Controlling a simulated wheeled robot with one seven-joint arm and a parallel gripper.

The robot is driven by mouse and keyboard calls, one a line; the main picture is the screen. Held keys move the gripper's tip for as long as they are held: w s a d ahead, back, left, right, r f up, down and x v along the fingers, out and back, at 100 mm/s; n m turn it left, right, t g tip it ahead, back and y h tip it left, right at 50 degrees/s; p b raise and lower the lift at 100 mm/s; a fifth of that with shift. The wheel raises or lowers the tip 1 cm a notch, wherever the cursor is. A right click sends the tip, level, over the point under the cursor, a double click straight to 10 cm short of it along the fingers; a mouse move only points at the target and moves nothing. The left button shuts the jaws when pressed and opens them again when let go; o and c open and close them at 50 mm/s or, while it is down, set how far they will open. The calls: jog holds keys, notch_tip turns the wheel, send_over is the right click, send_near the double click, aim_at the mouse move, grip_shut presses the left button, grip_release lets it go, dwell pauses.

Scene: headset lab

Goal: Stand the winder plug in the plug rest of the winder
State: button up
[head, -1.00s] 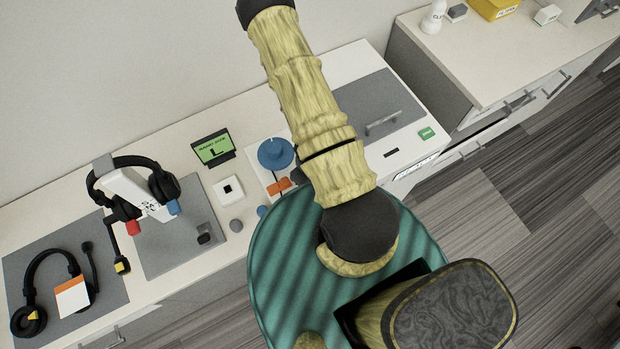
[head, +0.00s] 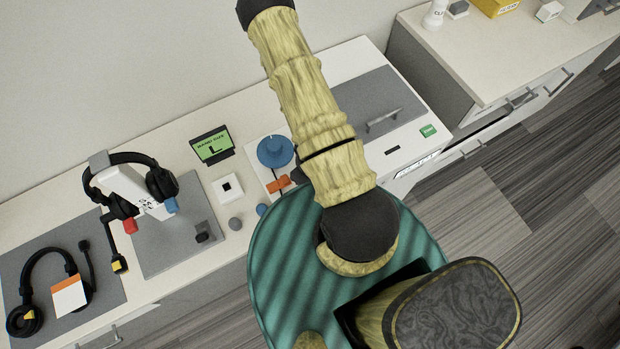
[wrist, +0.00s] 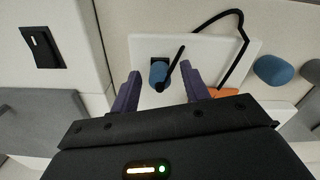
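In the wrist view, the winder's white base plate (wrist: 205,50) lies below my gripper (wrist: 160,70). A blue cylinder, which looks like the winder plug (wrist: 158,73), stands against a small black square on this plate, with a thin black cable by it. My two purple fingers are on either side of the plug, with a gap on each side. Whether the black square is the plug rest, and whether the plug is seated, I cannot tell. In the head view, the winder's blue drum (head: 275,151) and orange part (head: 278,184) show; my arm hides the gripper and plug.
A blue knob (head: 262,210) and a grey knob (head: 236,224) are beside the winder. A white block with a black centre (head: 228,187), a green-screened sign (head: 212,146) and a headset on a stand (head: 131,187) are to the left. A white cabinet (head: 410,145) is to the right.

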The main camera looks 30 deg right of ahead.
jog(key=shift+r, duration=0.1)
notch_tip(320, 180, up, 7)
jog(key=shift+f+p, duration=0.2)
jog(key=shift+p, duration=0.8)
notch_tip(320, 180, up, 11)
jog(key=p, duration=1)
jog(key=shift+f+p, duration=0.15)
jog(key=shift+p, duration=0.25)
jog(key=w+a+r+m+t+b, duration=0.1)
jog(key=w+a+r+m+b, duration=0.1)
jog(key=w+r+b, duration=0.55)
notch_tip(320, 180, up, 9)
jog(key=s+a+m+t+b, duration=0.1)
jog(key=s+a+b, duration=0.2)
jog(key=b, duration=0.2)
jog(key=shift+t, duration=0.3)
